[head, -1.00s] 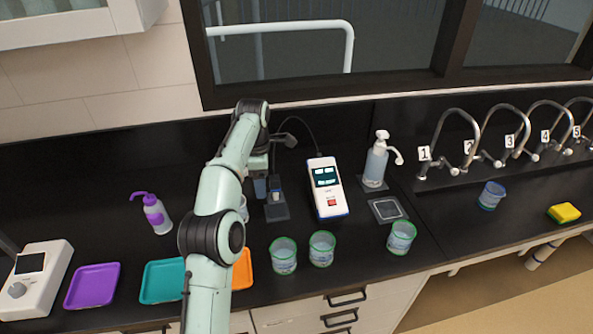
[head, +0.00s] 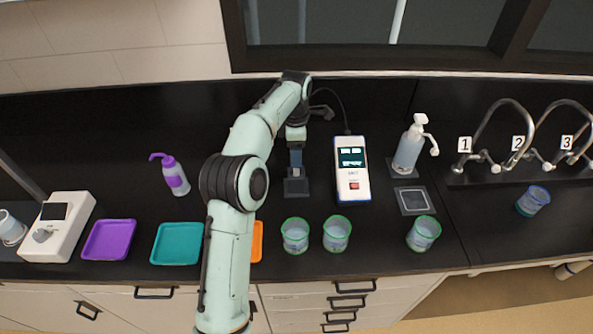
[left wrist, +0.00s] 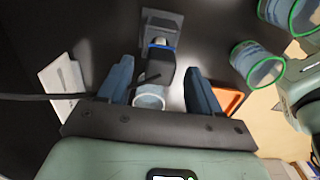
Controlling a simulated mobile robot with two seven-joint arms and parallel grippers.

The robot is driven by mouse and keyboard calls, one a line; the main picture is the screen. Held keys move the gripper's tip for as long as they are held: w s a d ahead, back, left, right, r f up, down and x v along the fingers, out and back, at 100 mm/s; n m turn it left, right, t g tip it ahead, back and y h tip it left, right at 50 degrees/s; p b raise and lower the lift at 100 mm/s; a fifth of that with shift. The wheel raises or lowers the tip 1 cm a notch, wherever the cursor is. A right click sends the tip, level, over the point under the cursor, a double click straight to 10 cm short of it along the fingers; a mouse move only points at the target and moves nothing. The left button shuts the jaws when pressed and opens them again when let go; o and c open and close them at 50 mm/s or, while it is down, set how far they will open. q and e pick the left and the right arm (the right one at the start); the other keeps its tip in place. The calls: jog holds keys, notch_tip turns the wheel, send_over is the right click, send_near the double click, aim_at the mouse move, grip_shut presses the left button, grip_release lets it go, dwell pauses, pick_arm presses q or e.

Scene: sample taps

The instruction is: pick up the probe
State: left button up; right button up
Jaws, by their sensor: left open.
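The probe (left wrist: 160,60), a dark upright body with a blue band, stands in a small grey holder (left wrist: 160,22) in the left wrist view. Its thin black cable (left wrist: 45,97) runs off to the left. My left gripper (left wrist: 160,82) is open, with one blue finger on each side of the probe's near end and a visible gap on both sides. In the head view my left gripper (head: 296,160) is over the holder (head: 296,187) and hides most of the probe. The white meter (head: 351,168) with a lit screen stands right of the holder. My right gripper is not in view.
Green-rimmed beakers (head: 295,235) stand in front of the holder. A pump bottle (head: 408,152) stands right of the meter. Purple (head: 109,240), teal (head: 177,244) and orange (head: 257,242) trays lie at the front left. Numbered taps (head: 500,140) are at the right.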

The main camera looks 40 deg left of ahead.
aim_at(296, 171)
pick_arm(q)
jog(key=shift+w+f, duration=0.1)
jog(key=shift+f, duration=2.65)
jog(key=c, duration=1)
